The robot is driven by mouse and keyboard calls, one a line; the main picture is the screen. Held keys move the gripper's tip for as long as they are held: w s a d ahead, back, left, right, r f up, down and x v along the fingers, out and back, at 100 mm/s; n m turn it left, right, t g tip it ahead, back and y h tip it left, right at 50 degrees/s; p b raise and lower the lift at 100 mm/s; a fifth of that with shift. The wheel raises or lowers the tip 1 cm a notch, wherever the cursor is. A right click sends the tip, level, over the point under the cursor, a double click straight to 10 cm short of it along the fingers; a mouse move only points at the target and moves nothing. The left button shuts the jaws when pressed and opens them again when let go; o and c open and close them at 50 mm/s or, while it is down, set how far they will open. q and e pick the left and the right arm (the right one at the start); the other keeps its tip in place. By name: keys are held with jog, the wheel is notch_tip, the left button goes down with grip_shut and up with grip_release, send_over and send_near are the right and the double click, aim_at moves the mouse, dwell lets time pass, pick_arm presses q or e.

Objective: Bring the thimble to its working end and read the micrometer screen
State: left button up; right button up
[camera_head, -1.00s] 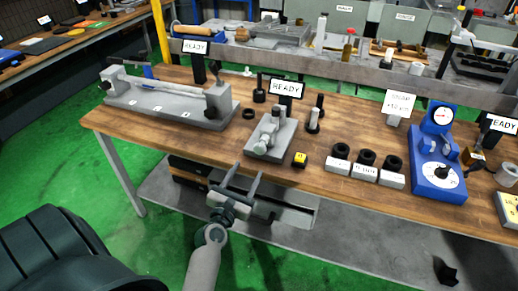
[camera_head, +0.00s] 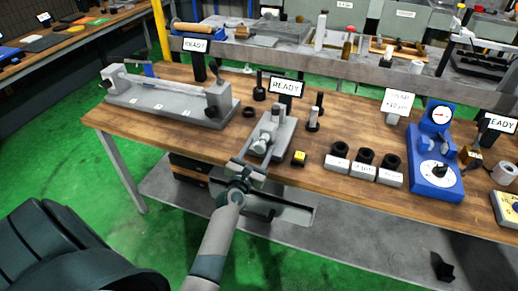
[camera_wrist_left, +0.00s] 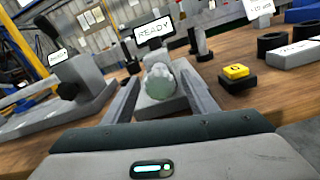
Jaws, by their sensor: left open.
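The micrometer stand (camera_head: 279,130) is a grey block near the front edge of the wooden bench. Its thimble (camera_head: 259,147) is a rounded metal end facing me; in the left wrist view (camera_wrist_left: 160,82) it appears between the fingers. The micrometer screen (camera_head: 286,87) stands behind it and reads "READY", also in the left wrist view (camera_wrist_left: 155,30). My left gripper (camera_head: 252,163) is open at the bench's front edge, its fingers pointing at the thimble, one to each side in the wrist view (camera_wrist_left: 163,92). Contact cannot be told. My right gripper is not in view.
A yellow-topped button box (camera_head: 299,158) sits close to the right of the stand. Several grey blocks with black rings (camera_head: 362,164) and a blue gauge (camera_head: 436,170) stand farther right. A long grey fixture (camera_head: 165,101) is at the left. A black ring (camera_head: 249,112) lies between.

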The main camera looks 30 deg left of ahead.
pick_arm(q)
jog(key=c, duration=1.1)
